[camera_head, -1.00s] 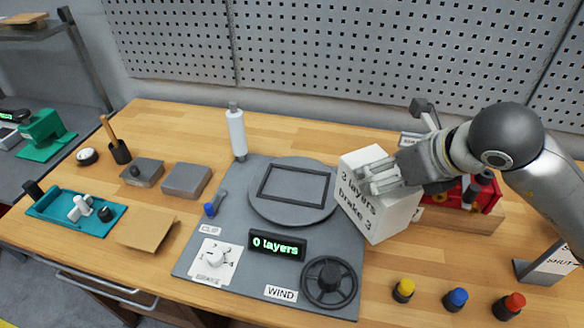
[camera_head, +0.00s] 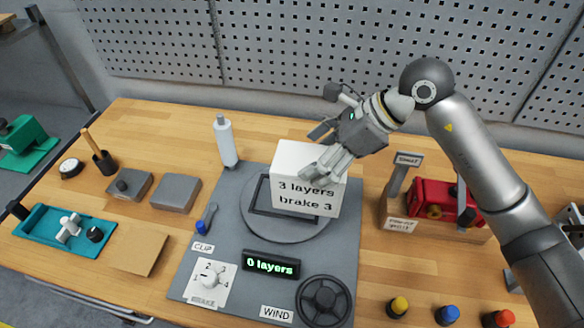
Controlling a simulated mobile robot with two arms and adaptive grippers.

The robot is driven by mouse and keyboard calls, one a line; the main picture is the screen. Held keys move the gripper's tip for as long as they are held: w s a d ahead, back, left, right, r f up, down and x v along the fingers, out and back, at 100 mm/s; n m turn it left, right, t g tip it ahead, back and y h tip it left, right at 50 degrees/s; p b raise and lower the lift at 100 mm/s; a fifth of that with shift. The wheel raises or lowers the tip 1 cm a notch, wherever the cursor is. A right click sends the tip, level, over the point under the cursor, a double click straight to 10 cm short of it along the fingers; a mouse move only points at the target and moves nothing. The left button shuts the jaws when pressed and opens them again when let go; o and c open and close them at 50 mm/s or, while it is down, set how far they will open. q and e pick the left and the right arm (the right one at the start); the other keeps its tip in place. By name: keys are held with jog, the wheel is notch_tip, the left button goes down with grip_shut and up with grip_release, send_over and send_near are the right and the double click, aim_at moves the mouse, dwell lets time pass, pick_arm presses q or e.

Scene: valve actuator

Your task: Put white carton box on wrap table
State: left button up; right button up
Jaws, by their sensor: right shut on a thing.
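The white carton box (camera_head: 306,192) carries the text "3 layers brake 3" on its front. My right gripper (camera_head: 322,158) is shut on it from the upper right, with the fingers across its top and front. The box is over the right part of the round grey wrap table (camera_head: 254,222) and its dark square frame, hiding much of both. I cannot tell whether the box's underside touches the table. My left gripper is not in view.
The grey base plate holds a "0 layers" display (camera_head: 271,264), a WIND handwheel (camera_head: 324,300), a brake knob (camera_head: 209,275) and a clip lever (camera_head: 206,219). A white roll (camera_head: 225,142) stands behind. A red device (camera_head: 444,200) sits at right; several coloured buttons stand in front of it.

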aim_at(307, 149)
jog(key=w, duration=0.1)
jog(key=w+a+f, duration=0.1)
jog(key=w+a, duration=0.1)
jog(key=shift+w+a+f, duration=0.1)
jog(key=shift+a+f, duration=0.05)
jog(key=shift+f, duration=0.15)
jog(key=w+a+f+b, duration=0.2)
jog(key=w+f+b, duration=0.2)
jog(key=f, duration=0.5)
jog(key=shift+a, duration=0.3)
jog(key=shift+s, duration=0.1)
jog(key=o, duration=1.9)
jog(key=shift+f, duration=0.1)
jog(key=shift+o, duration=0.2)
